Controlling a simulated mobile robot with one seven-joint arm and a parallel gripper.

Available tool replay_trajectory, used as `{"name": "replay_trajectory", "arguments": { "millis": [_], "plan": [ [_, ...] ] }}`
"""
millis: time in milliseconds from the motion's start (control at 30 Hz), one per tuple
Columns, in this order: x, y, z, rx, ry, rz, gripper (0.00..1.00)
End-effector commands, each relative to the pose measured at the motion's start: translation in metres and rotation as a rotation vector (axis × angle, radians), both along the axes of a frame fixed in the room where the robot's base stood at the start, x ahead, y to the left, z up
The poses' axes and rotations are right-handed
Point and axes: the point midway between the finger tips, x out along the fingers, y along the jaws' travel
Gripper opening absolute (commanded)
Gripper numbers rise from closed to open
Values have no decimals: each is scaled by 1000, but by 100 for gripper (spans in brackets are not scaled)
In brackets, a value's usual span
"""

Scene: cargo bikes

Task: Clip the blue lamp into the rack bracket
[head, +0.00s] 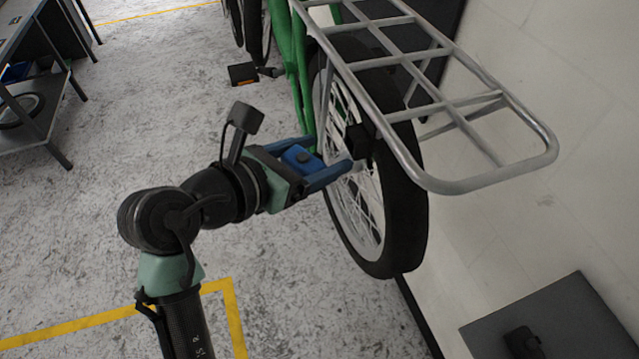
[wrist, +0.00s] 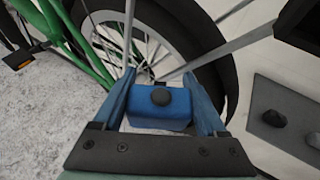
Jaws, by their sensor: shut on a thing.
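The blue lamp (head: 299,157) is a small blue block with a dark round knob on its face. It also shows in the wrist view (wrist: 145,107). My gripper (head: 328,155) is shut on it, with a blue finger on each side; the fingers also show in the wrist view (wrist: 159,76). A small black block (head: 356,140), which looks like the rack bracket, hangs below the side rail of the silver rack (head: 460,186). The lamp is left of that block and apart from it, beside the rear wheel. In the wrist view the bracket is not clearly seen.
The green bike's black rear tyre (head: 405,225) stands just beyond my fingertips. A pale wall (head: 560,130) is close on the right. A grey board (head: 560,325) with a dark item is at lower right. A bench (head: 40,110) stands far left. Floor between is clear.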

Motion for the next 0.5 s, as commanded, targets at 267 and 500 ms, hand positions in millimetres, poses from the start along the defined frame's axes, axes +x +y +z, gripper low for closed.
{"name": "replay_trajectory", "arguments": {
  "millis": [267,500],
  "plan": [
    [-51,22,70,5,1,-318,16],
    [-85,35,93,0,2,-475,16]
  ]
}}
